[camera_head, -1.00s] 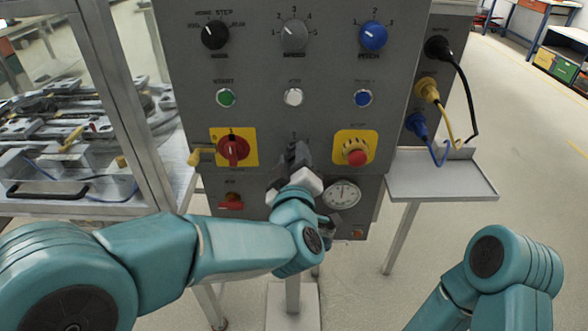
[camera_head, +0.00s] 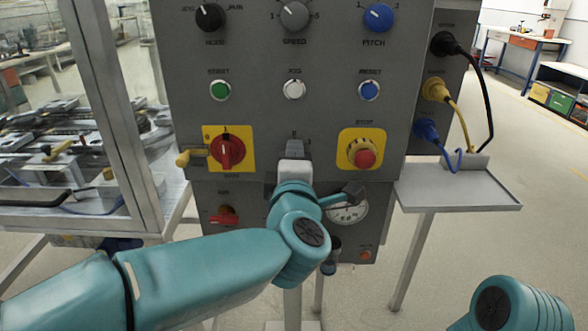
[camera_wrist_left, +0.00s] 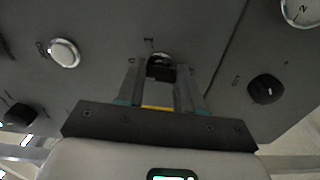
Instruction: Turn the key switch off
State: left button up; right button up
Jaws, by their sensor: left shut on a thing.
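The grey control panel (camera_head: 325,120) fills the middle of the head view. My left gripper (camera_head: 295,150) reaches up to the panel between the red rotary switch on its yellow plate and the red stop button. It covers the key switch in the head view. In the left wrist view the key switch (camera_wrist_left: 160,68) shows as a dark round part with marks beside it. The fingers of my left gripper (camera_wrist_left: 160,88) stand on either side of it, shut on its key. My right gripper is out of view.
The red rotary switch (camera_head: 227,151) is left of my left gripper, and the red stop button (camera_head: 365,158) is right. A gauge (camera_head: 348,208) sits below. A metal shelf (camera_head: 460,187) and plugged cables (camera_head: 462,110) are at the right. A framed glass enclosure (camera_head: 122,110) stands at the left.

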pick_arm(q)
jog(key=shift+n, duration=0.3)
dwell(0.4)
jog(key=o, duration=1)
jog(key=shift+o, duration=0.2)
